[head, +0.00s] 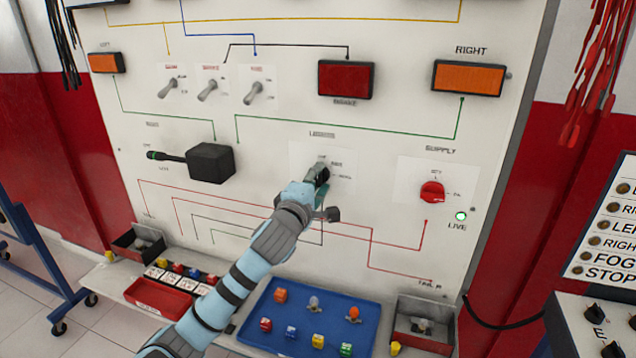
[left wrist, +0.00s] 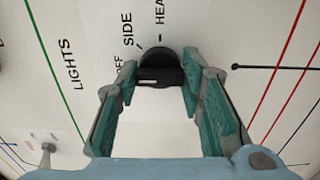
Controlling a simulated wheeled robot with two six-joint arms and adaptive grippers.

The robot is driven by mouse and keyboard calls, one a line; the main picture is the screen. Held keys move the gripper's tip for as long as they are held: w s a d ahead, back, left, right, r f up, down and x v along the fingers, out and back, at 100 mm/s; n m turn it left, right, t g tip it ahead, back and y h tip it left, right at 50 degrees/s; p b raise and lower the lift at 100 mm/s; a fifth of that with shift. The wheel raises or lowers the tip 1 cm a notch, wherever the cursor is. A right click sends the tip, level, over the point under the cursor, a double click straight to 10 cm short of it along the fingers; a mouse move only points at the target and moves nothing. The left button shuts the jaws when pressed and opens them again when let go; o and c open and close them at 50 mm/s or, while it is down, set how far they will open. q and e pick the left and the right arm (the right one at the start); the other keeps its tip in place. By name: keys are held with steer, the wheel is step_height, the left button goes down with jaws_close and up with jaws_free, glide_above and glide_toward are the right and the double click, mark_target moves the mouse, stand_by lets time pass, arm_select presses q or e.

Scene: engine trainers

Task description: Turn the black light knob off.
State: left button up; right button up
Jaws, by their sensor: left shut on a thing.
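The black light knob (left wrist: 160,62) sits on the white panel under the "LIGHTS" label, between the two teal fingers of my left gripper (left wrist: 160,84) in the left wrist view. The fingertips are closed on its sides. The words OFF, SIDE and HEAD are printed around it; OFF is partly hidden by a finger. A pale mark shows on the knob's bar, but which label it points to is hard to tell. In the head view my left gripper (head: 318,182) reaches the panel and mostly covers the knob. My right gripper is not in view.
A red supply knob (head: 432,192) is to the right, above a lit green LIVE lamp (head: 461,216). Toggle switches (head: 208,90) stand above, and a black lever box (head: 211,163) is to the left. A blue tray (head: 262,308) with small parts lies below.

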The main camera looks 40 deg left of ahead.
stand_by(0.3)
arm_select(q)
steer(key=o, duration=1.2)
steer(key=shift+s, duration=0.1)
steer(key=v, duration=1.2)
